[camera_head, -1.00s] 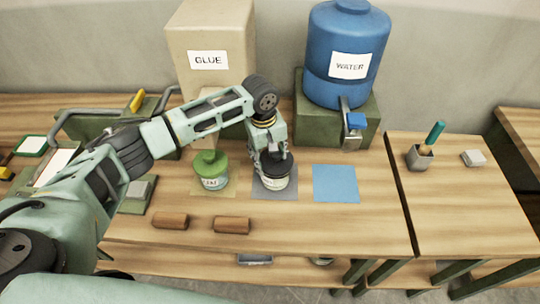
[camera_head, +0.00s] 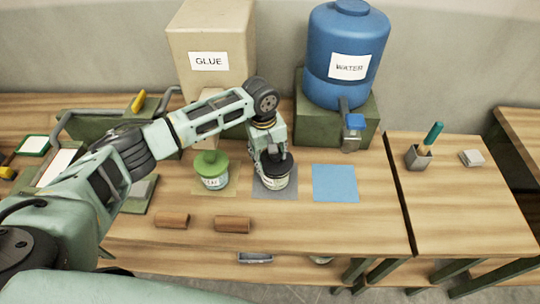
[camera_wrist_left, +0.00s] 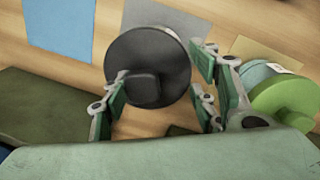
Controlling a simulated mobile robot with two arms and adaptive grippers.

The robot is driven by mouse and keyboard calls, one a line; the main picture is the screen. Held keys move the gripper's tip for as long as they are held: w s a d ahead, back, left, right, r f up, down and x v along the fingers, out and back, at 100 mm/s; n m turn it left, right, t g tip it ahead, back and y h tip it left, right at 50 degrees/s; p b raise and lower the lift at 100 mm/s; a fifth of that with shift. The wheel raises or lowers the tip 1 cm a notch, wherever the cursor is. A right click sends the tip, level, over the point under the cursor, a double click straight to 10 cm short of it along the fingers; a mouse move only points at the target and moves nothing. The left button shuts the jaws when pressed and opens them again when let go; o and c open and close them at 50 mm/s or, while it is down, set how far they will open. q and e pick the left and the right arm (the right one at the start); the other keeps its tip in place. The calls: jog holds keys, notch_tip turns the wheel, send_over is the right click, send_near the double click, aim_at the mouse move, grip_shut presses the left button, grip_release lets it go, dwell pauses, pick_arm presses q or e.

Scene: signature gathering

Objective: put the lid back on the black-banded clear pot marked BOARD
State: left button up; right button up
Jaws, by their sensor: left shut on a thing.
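A clear pot (camera_head: 275,183) with a pale label stands on a grey square mat (camera_head: 290,190); the label's lettering is too small to read. A black round lid with a knob (camera_head: 284,167) is over the pot's mouth, roughly level; I cannot tell whether it is fully seated. The lid (camera_wrist_left: 170,60) covers the pot in the left wrist view. My left gripper (camera_head: 272,154) comes down from above and is shut on the lid, its fingers (camera_wrist_left: 160,92) on both sides of the knob. My right gripper is not in view.
A green-lidded pot (camera_head: 211,172) stands close on the left. A blue square mat (camera_head: 335,182) lies bare on the right. Two brown cylinders (camera_head: 233,224) lie in front. The GLUE box (camera_head: 212,85) and blue WATER tank (camera_head: 345,90) stand behind.

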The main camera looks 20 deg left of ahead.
pick_arm(q)
jog(key=o, duration=1)
jog(key=shift+o, duration=0.7)
jog(key=o, duration=0.4)
jog(key=shift+c, duration=0.2)
jog(key=shift+r+p, duration=0.8)
jog(key=shift+r, duration=2.7)
jog(key=shift+c, duration=0.6)
